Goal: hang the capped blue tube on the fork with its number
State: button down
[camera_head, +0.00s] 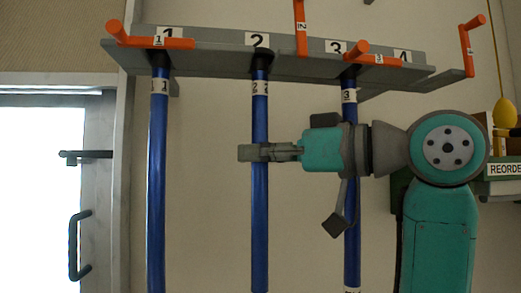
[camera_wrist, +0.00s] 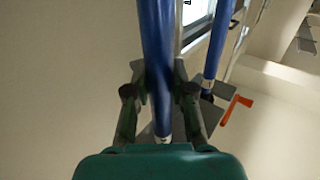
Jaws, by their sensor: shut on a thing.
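A blue tube (camera_head: 260,190) with a black cap (camera_head: 262,62) and a label marked 2 (camera_head: 260,88) hangs upright below the rack's sign 2 (camera_head: 257,40). My gripper (camera_head: 258,152) is shut around this tube, below its label. The cap is level with the rack's fork plates; whether it rests on the fork, I cannot tell. The orange latch marked 2 (camera_head: 300,28) stands upright beside it. In the wrist view the held tube (camera_wrist: 158,50) runs between my fingers (camera_wrist: 158,95), with its white label (camera_wrist: 163,140) partly hidden behind my gripper's body.
The grey rack (camera_head: 215,62) also holds blue tubes 1 (camera_head: 157,180) and 3 (camera_head: 350,110), with orange latches 1 (camera_head: 145,40) and 3 (camera_head: 375,54) lying across. Fork 4 (camera_head: 440,80) looks empty, its latch (camera_head: 467,48) upright. A door (camera_head: 95,190) is at left.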

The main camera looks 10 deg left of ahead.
jog(key=c, duration=0.9)
grip_release()
jog(key=shift+d, duration=0.1)
jog(key=v, duration=1.1)
jog(key=shift+s+d, duration=0.2)
jog(key=shift+d, duration=0.15)
jog(key=shift+d, duration=0.1)
